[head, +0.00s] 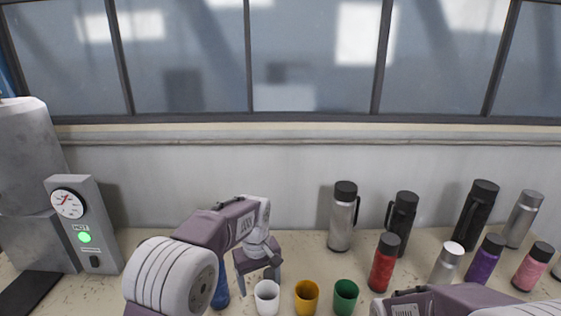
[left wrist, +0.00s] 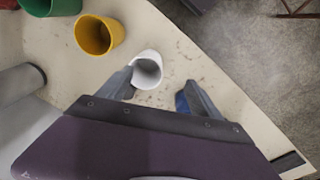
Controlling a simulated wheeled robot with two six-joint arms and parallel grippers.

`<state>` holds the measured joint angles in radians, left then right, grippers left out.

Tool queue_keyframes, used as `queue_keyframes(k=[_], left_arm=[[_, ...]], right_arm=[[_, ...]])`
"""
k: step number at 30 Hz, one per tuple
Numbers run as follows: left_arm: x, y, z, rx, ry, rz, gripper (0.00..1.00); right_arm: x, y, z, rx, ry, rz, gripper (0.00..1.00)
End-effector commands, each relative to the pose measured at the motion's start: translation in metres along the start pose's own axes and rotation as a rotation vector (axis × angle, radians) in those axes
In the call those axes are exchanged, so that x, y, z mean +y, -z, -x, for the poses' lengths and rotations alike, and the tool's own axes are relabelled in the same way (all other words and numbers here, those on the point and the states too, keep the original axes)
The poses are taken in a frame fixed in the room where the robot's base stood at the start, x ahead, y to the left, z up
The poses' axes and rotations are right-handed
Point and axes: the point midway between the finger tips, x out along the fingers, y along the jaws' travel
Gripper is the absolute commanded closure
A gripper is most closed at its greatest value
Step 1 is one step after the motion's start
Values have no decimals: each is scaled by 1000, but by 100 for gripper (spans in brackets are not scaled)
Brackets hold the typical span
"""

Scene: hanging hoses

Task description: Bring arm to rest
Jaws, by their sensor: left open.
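My left arm reaches in from the lower left in the head view. The left wrist view also shows the open gripper (left wrist: 160,82) over the table. A white cup (head: 267,297) stands just in front of the gripper; it also shows in the left wrist view (left wrist: 147,66). A blue object (head: 221,291) is partly hidden by my arm. My right arm (head: 450,301) shows at the lower right; its gripper is out of sight.
A yellow cup (head: 306,297) and a green cup (head: 345,296) stand right of the white one. Several bottles, including a red one (head: 384,264), fill the right side. A gauge box (head: 84,222) with a lit green button stands left. A wall and windows close the back.

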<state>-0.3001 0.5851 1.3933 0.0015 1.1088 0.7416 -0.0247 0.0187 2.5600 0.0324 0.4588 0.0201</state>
Motion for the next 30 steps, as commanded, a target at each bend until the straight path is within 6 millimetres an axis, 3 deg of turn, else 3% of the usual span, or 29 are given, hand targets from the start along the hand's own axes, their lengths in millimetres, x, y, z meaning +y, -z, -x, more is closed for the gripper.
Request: queue_keyframes(k=[4, 11, 17, 21, 24, 27, 30], left_arm=[[-36, -1, 16, 0, 3, 62, 25], [-96, -23, 19, -4, 6, 93, 25], [-156, -69, 1, -1, 1, 10, 25], [-192, -118, -28, -1, 1, -155, 25], [-203, -141, -48, -1, 1, -309, 25], [-197, -128, -47, 54, -13, -403, 25], [-197, -128, -47, 54, -12, -423, 25]], right_arm=[[0, 0, 0, 0, 0, 0, 19], [0, 0, 0, 0, 0, 0, 19], [0, 0, 0, 0, 0, 0, 19], [0, 0, 0, 0, 0, 0, 19], [0, 0, 0, 0, 0, 0, 19], [0, 0, 0, 0, 0, 0, 19], [0, 0, 0, 0, 0, 0, 19]])
